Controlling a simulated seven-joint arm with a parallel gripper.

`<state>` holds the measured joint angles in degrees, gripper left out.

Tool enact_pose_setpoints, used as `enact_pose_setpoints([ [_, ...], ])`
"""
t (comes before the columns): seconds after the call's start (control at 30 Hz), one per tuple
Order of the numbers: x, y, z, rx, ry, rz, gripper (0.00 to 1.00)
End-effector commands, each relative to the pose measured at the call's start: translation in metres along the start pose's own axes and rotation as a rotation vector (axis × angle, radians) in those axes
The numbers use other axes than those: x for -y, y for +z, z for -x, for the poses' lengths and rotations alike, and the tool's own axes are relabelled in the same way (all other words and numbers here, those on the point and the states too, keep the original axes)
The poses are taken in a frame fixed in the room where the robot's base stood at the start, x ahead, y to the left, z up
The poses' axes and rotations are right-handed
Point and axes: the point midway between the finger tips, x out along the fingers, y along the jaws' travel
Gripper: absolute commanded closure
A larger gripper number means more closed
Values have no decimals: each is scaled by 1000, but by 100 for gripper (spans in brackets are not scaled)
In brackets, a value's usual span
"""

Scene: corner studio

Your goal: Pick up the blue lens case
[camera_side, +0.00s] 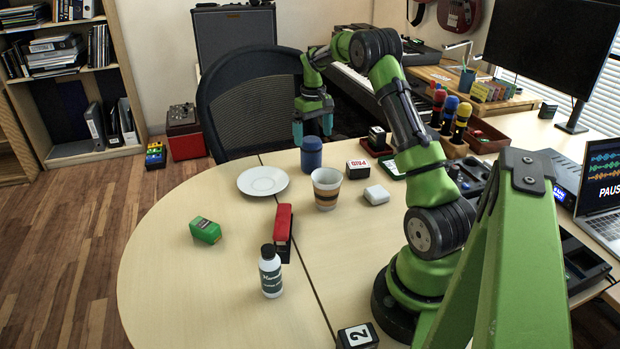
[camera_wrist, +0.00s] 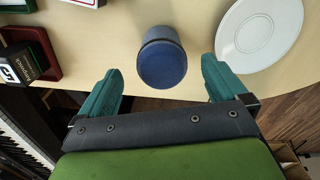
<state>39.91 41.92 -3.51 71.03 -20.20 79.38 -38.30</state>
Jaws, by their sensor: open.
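The blue lens case (camera_side: 311,153) is a dark blue cylinder standing upright on the table behind the paper cup. In the wrist view the lens case (camera_wrist: 162,62) shows its round blue top, between and beyond my fingertips. My gripper (camera_side: 313,128) is open and empty, with teal fingers pointing down, above the lens case in the side view. In the wrist view my gripper (camera_wrist: 158,84) has its two fingers wide apart on either side of the case's near edge. I cannot tell the exact height gap, and no contact shows.
A small box (camera_side: 358,169) and a white case (camera_side: 376,194) are at right. A red stapler (camera_side: 283,228), a green box (camera_side: 206,230) and a bottle (camera_side: 271,272) stand nearer.

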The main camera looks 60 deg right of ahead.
Motion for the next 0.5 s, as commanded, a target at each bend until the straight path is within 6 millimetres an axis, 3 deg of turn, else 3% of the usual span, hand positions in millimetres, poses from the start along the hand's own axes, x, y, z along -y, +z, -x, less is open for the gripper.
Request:
enact_pose_setpoints([
  [0.1, 0, 0, -18, 2, 0, -1, 1],
  [0.33, 0, -2, -34, 1, -1, -1, 1],
  [0.5, 2, -7, -60, 2, -1, 0, 1],
])
